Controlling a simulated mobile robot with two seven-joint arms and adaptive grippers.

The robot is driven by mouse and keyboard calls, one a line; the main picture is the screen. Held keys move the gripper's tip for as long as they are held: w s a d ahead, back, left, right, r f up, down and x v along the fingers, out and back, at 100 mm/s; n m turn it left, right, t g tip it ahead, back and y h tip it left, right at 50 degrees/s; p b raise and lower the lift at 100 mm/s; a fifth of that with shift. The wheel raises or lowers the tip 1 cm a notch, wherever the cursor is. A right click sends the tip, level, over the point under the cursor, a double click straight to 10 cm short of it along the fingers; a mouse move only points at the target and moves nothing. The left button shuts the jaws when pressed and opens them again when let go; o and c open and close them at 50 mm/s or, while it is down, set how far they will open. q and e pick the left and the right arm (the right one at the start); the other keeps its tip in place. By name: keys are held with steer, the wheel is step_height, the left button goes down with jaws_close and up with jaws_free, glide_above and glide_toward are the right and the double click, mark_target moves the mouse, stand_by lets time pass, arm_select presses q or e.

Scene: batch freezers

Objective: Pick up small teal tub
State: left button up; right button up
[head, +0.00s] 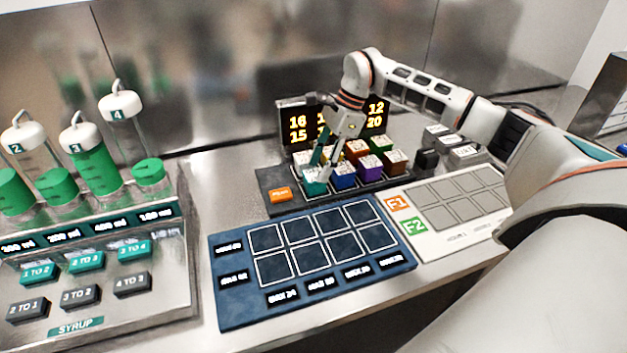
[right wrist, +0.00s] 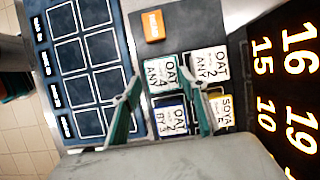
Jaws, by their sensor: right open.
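The small teal tub (head: 315,187) stands at the front left corner of a block of small coloured tubs on a dark tray. In the right wrist view the teal tub (right wrist: 168,72) has a white lid reading OAT ANY 4. My right gripper (head: 320,171) is open and points down over this front left corner. In the right wrist view its fingers (right wrist: 164,84) reach to either side of the teal tub's lid, with nothing visibly clamped. Whether they touch the tub I cannot tell. My left gripper is not in view.
The blue tub (head: 344,180) stands close beside the teal one, with a white-lidded OAT ANY 2 tub (right wrist: 208,64) behind. An orange button (head: 278,194) is on the tray's left. A blue gridded mat (head: 222,268) lies empty in front. A number display (head: 298,126) stands behind.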

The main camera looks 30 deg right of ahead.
mark_target(317, 174)
steer(key=x, duration=0.5)
steer(key=shift+w+d+f, duration=0.1)
steer(key=shift+w+d, duration=0.05)
steer(key=shift+d, duration=0.15)
steer(key=c, duration=0.8)
steer(key=shift+c, duration=0.2)
